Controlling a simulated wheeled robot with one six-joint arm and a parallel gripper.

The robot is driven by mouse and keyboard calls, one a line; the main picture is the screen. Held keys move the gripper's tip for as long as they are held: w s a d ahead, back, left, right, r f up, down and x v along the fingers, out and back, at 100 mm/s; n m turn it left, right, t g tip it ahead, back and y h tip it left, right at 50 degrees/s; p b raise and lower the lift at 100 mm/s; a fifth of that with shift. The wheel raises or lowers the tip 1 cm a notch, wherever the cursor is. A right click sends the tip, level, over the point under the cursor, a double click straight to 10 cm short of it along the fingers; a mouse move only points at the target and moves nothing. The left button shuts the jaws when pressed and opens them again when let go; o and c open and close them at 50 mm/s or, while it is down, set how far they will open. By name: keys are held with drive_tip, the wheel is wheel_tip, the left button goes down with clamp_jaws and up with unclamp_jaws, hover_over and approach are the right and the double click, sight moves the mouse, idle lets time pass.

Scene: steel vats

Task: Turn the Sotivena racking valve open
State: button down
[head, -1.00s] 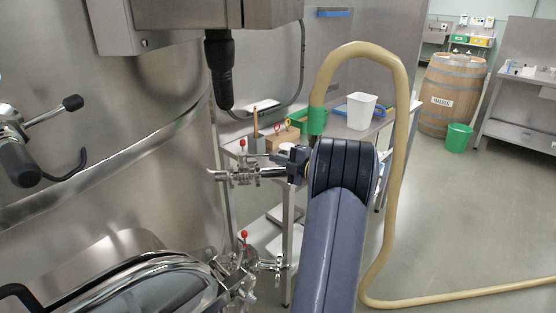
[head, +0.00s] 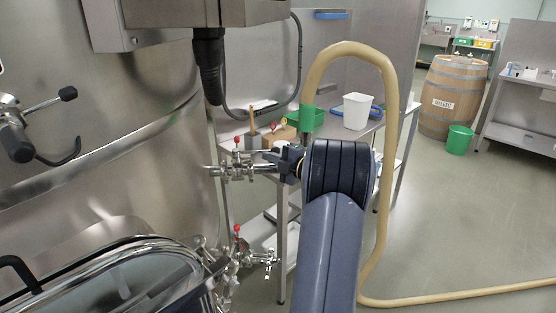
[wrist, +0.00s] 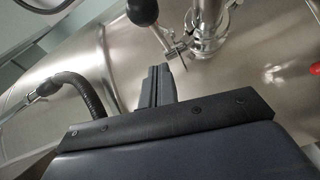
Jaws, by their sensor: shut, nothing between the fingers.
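Two small steel valves with red knobs stick out from the vat's side in the head view: an upper one (head: 238,171) and a lower one (head: 243,257). No name can be read on either, so I cannot tell which is the Sotivena valve. My gripper (head: 277,157) is just right of the upper valve, partly hidden by my arm. In the wrist view my gripper (wrist: 158,84) has its fingers together, with nothing between them. A black-tipped lever (wrist: 143,12) and a steel clamp fitting (wrist: 208,32) lie beyond the fingertips. I see no clear contact.
The vat (head: 140,165) fills the left, with a hatch (head: 120,275) low down. A tan hose (head: 388,170) arches behind my arm to the floor. A bench (head: 340,133) holds a white bin (head: 357,111) and a green box.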

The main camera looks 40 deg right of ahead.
drive_tip(key=s+d, duration=0.6)
drive_tip(key=s, duration=0.1)
drive_tip(key=shift+s+d+r+b, duration=0.25)
drive_tip(key=shift+s+b, duration=0.1)
drive_tip(key=shift+b, duration=0.05)
